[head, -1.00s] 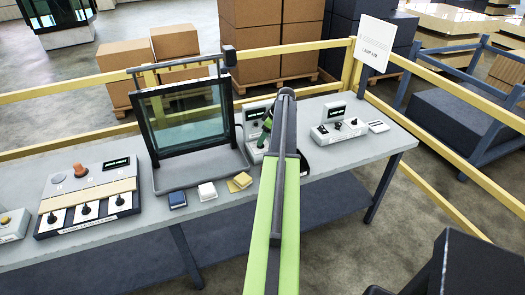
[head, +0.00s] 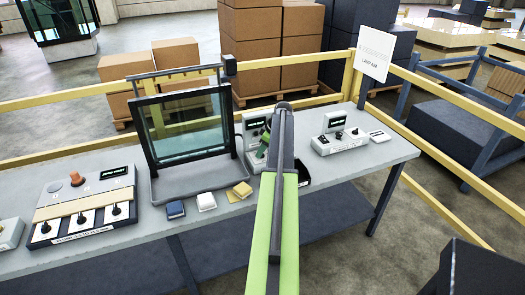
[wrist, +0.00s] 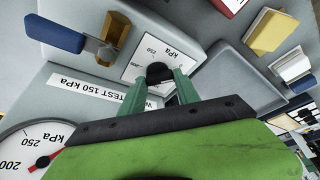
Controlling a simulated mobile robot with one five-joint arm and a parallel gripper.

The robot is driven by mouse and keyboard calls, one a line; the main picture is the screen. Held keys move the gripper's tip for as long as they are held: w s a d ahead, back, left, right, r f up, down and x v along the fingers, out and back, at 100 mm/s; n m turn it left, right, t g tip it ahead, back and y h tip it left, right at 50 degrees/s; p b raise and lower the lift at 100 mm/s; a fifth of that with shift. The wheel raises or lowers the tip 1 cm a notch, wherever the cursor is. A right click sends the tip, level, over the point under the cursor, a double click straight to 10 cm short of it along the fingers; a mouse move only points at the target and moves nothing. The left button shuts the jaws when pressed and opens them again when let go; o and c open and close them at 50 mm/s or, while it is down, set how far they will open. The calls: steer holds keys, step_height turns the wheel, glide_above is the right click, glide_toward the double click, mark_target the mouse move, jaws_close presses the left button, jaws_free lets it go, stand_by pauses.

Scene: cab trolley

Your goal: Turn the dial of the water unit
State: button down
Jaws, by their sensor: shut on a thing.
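The water unit (head: 252,128) is a pale box on the table behind my arm, mostly hidden in the head view. In the wrist view its panel carries a "TEST 150 kPa" label (wrist: 95,87) and a white kPa scale plate (wrist: 150,52). A black dial knob (wrist: 159,73) sits at that plate. My gripper (wrist: 160,80) is shut on the dial, with one green finger on each side. In the head view the gripper (head: 268,143) is partly hidden by my arm. A round gauge (wrist: 30,150) with a red needle shows at the lower left of the wrist view.
A blue lever (wrist: 60,35) on a brass fitting (wrist: 121,35) is close to the gripper. A glass panel (head: 188,122) in a grey tray stands left of the unit. Blue, white and yellow blocks (head: 239,192) lie in front. Another control unit (head: 343,138) stands right.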

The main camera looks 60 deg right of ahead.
steer(key=shift+m, duration=0.3)
steer(key=shift+h, duration=0.3)
steer(key=m, duration=0.1)
steer(key=m+h, duration=0.1)
steer(key=m, duration=0.1)
steer(key=shift+a+m, duration=0.2)
steer(key=shift+m, duration=0.1)
steer(key=m+h, duration=0.1)
steer(key=m, duration=0.2)
steer(key=m+g+h, duration=0.1)
steer(key=m, duration=0.2)
steer(key=shift+w+a, duration=0.1)
steer(key=shift+w, duration=0.05)
steer(key=m+g, duration=0.1)
steer(key=m, duration=0.2)
steer(key=m+g+h, duration=0.1)
steer(key=m, duration=0.1)
steer(key=shift+w+m+h, duration=0.2)
steer(key=shift+m+h, duration=0.1)
steer(key=shift+m, duration=0.1)
steer(key=m+g, duration=0.1)
steer(key=m, duration=0.2)
steer(key=shift+m+g, duration=0.6)
steer(key=shift+m, duration=1.1)
